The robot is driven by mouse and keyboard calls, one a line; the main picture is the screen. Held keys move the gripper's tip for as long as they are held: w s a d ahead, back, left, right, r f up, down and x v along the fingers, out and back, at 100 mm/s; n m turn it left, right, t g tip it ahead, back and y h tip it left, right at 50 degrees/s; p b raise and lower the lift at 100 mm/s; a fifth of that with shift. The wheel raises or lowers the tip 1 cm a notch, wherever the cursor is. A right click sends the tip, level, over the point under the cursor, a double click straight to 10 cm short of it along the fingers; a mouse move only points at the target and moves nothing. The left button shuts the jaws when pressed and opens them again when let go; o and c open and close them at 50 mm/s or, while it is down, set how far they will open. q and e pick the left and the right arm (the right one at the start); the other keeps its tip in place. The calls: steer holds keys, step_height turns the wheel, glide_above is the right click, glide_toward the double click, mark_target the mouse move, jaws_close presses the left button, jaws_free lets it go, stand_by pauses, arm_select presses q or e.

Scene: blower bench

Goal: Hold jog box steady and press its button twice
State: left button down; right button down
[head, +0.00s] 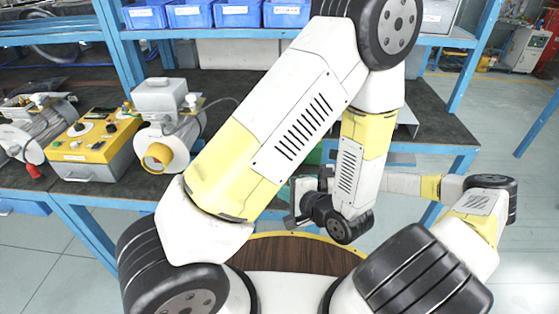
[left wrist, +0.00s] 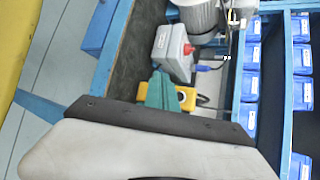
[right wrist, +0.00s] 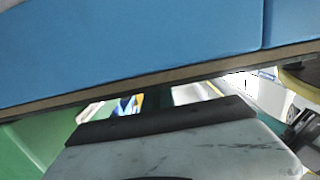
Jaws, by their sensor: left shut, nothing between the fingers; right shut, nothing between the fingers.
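In the left wrist view a small yellow box (left wrist: 187,97) with a dark round button and a cable lies on the dark bench top; I take it for the jog box. The shut green fingers of my left gripper (left wrist: 161,90) overlap its near side in that picture. I cannot tell whether they touch it. In the head view my arm hides the jog box and the left gripper. My right gripper (head: 293,217) is low in front of the bench, shut and empty. The right wrist view shows a blue beam close by and no jog box.
A grey box with a red button (left wrist: 172,48) stands near the jog box. In the head view a yellow control panel (head: 88,142) and motors (head: 163,150) stand on the left of the bench (head: 222,92). Blue bins (head: 190,14) line the shelf above.

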arm_select(q)
steer(key=shift+d+f, duration=0.1)
stand_by(0.3)
steer(key=w, duration=0.9)
steer(key=shift+w, duration=0.1)
stand_by(2.0)
steer(key=shift+w, duration=0.25)
steer(key=shift+w, duration=0.55)
stand_by(0.8)
stand_by(1.3)
steer(key=shift+s, duration=1)
